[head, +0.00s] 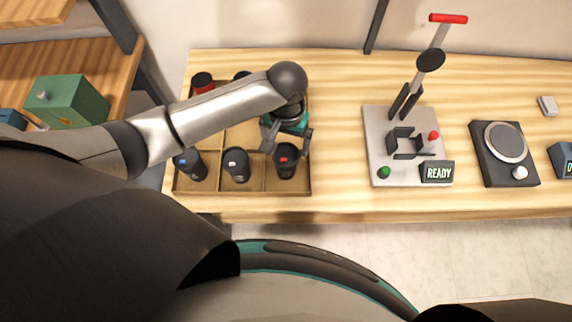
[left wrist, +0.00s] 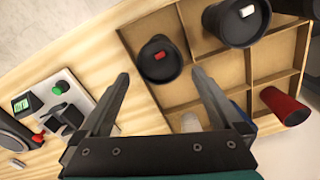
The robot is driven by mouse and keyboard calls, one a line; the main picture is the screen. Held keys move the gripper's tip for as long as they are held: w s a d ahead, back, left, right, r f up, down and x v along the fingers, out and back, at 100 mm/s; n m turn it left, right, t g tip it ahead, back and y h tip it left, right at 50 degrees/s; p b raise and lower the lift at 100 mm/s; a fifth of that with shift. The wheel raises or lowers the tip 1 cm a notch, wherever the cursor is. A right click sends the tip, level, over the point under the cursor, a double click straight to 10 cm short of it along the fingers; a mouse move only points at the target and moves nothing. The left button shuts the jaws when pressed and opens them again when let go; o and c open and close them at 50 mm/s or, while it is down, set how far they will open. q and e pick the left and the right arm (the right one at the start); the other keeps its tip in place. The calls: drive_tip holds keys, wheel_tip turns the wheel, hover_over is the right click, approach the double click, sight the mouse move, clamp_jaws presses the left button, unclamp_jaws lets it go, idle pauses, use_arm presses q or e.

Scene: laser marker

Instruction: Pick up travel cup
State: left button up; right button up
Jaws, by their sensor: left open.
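Several travel cups stand in a divided wooden tray (head: 222,190). In the front row of the head view are a dark cup with a blue tab (head: 190,166), one with a white tab (head: 236,166) and one with a red tab (head: 286,162). My left gripper (head: 287,145) is open and empty, just behind the red-tab cup. In the left wrist view the red-tab cup (left wrist: 158,64) shows beyond and between the open fingertips (left wrist: 160,78), and the white-tab cup (left wrist: 238,24) is to its right. My right gripper is out of view.
A red cup (head: 203,83) stands in the tray's back row, partly cut off by my left arm. Bare tabletop (head: 335,120) lies between tray and press.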

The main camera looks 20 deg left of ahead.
sight(286, 156)
use_arm(q)
drive_tip(key=shift+s+f+b, duration=0.1)
drive_tip(key=shift+f+b, duration=0.35)
drive_tip(key=shift+f, duration=2.65)
drive_tip(key=c, duration=0.6)
drive_tip(key=shift+r, duration=0.1)
drive_tip(key=shift+r+p, duration=1.75)
drive_tip(key=shift+r, duration=8.2)
